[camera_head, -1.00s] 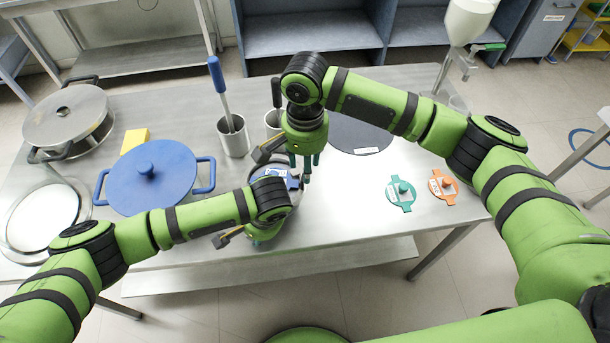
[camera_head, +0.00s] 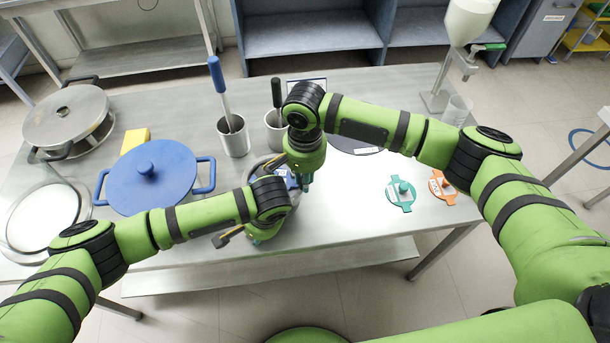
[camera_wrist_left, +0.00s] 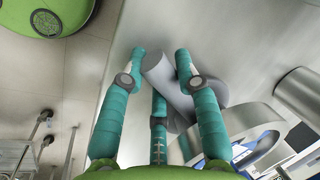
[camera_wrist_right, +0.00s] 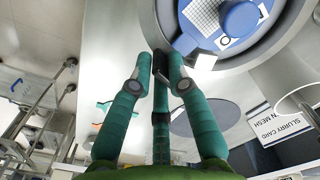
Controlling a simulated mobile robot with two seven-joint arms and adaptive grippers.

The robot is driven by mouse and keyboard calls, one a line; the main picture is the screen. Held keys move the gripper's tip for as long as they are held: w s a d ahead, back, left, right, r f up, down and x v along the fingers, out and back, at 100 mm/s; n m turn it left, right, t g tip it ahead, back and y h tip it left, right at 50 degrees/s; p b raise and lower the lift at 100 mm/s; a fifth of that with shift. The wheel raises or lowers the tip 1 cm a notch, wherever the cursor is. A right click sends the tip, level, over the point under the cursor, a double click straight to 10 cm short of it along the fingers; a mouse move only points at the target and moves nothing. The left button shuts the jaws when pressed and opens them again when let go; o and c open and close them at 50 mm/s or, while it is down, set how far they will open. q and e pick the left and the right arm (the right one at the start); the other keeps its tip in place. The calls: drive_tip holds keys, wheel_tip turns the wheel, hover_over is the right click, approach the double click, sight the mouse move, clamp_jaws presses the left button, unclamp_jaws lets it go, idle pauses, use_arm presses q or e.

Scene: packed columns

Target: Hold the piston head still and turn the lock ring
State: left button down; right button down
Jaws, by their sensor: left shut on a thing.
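The column (camera_head: 256,168) stands at the table's front edge, largely hidden by both arms. In the right wrist view, a grey ring (camera_wrist_right: 205,68) surrounds a blue top with a round knob (camera_wrist_right: 240,20), which looks like the piston head. My left gripper (camera_head: 283,228) is shut on a grey bar-like part (camera_wrist_left: 165,85) beside the column; the same gripper shows in the left wrist view (camera_wrist_left: 160,62). My right gripper (camera_head: 305,184) points down at the column's right side. In its wrist view its fingertips (camera_wrist_right: 160,62) are close together beside the ring; whether they touch it is unclear.
Two steel cups (camera_head: 233,138) with tools stand behind the column. A green tag (camera_head: 401,196) and an orange tag (camera_head: 440,186) lie right. The table between column and tags is clear.

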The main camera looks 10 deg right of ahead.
use_arm(q)
drive_tip(key=shift+d, duration=0.1)
use_arm(e)
drive_tip(key=shift+s+a+m, duration=0.2)
drive_tip(key=shift+s+m, duration=0.15)
drive_tip(key=shift+m, duration=0.35)
drive_tip(key=shift+s+a+r+m, duration=0.1)
drive_tip(key=shift+s+a+m, duration=0.1)
drive_tip(key=shift+m, duration=0.4)
drive_tip(key=c, duration=1.2)
unclamp_jaws()
